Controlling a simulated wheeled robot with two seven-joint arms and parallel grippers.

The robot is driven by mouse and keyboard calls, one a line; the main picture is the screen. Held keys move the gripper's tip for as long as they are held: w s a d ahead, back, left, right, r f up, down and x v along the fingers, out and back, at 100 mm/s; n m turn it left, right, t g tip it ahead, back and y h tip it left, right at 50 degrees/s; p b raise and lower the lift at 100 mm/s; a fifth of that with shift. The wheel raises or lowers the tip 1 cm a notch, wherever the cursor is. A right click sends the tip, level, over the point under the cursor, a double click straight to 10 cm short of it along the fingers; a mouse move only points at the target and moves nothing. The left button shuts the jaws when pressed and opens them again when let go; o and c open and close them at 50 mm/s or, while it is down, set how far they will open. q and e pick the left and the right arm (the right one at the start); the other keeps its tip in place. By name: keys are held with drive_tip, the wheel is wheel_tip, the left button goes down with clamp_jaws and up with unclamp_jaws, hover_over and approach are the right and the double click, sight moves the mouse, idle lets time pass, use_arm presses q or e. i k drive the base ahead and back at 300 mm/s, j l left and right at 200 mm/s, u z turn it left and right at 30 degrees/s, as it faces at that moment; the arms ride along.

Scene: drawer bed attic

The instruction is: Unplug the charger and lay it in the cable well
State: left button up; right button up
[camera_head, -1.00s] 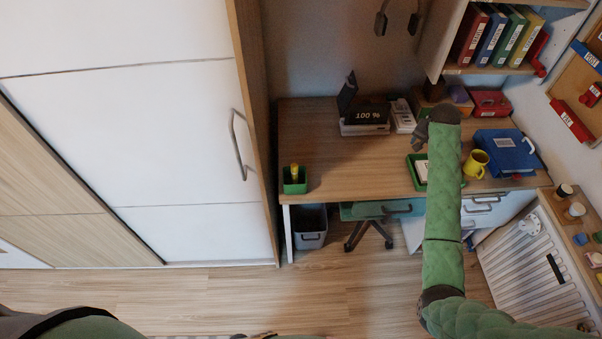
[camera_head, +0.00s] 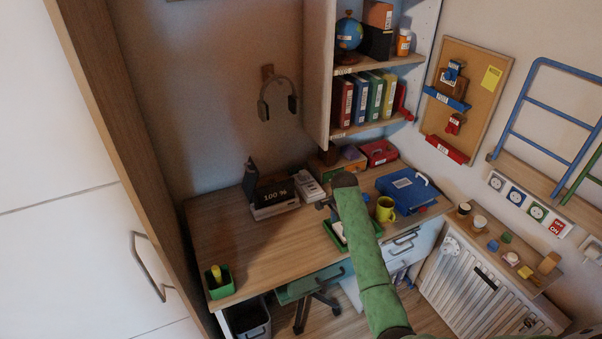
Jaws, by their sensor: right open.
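No charger or cable can be made out for certain. My right gripper (camera_head: 323,205) is open over the desk, just in front of the white block and apart from it as far as I can see. Its fingers are small and partly hidden by my green arm. My left gripper is out of view.
A shelf (camera_head: 375,66) overhangs the back. A socket row (camera_head: 530,205) is on the right wall.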

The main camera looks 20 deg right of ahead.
sight(303, 174)
drive_tip(key=i, duration=1.4)
